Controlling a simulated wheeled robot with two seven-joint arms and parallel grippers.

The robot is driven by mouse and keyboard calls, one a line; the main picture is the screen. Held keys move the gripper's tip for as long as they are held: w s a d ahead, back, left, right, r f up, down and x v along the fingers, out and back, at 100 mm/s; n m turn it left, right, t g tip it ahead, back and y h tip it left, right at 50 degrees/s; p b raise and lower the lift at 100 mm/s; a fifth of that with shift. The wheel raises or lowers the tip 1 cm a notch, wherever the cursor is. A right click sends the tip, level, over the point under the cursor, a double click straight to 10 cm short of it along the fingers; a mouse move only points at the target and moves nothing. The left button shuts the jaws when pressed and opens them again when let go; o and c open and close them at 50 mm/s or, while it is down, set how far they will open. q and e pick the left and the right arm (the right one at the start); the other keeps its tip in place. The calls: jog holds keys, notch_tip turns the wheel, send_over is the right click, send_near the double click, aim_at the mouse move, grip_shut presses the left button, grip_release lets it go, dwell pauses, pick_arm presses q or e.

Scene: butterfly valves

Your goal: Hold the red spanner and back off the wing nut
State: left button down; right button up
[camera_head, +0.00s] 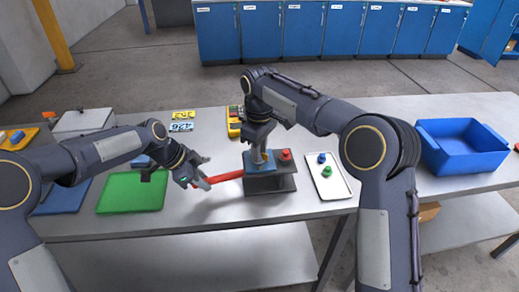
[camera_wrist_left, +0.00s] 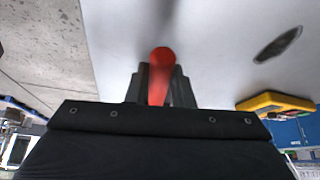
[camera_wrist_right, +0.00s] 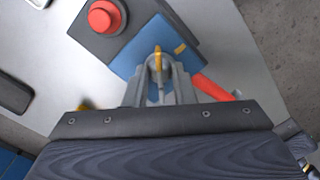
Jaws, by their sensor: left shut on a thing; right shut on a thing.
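The red spanner (camera_head: 226,176) runs from my left gripper (camera_head: 203,181) to the grey block (camera_head: 270,183) on the bench. My left gripper is shut on the spanner's handle, and the red handle (camera_wrist_left: 160,75) shows between its fingers in the left wrist view. My right gripper (camera_head: 259,160) points down over the blue plate (camera_head: 249,158) on the block. It is shut on the wing nut, whose yellowish tip (camera_wrist_right: 157,55) shows between the fingers in the right wrist view. The spanner (camera_wrist_right: 211,88) passes beside that gripper. The spanner's far end is hidden.
A red round knob (camera_head: 285,154) sits on the block beside the blue plate. A white tray (camera_head: 341,190) with blue and green pieces lies to the right. A blue bin (camera_head: 463,158) stands further right. A green mat (camera_head: 133,193) lies left. A yellow meter (camera_head: 233,122) is behind.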

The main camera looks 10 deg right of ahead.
grip_shut()
jog(key=n, duration=0.5)
jog(key=shift+w+n, duration=0.1)
jog(key=shift+n, duration=0.3)
jog(key=n, duration=1)
jog(key=shift+f+n, duration=0.1)
jog(key=shift+n, duration=0.2)
jog(key=shift+f+n, duration=0.1)
jog(key=shift+n, duration=1.4)
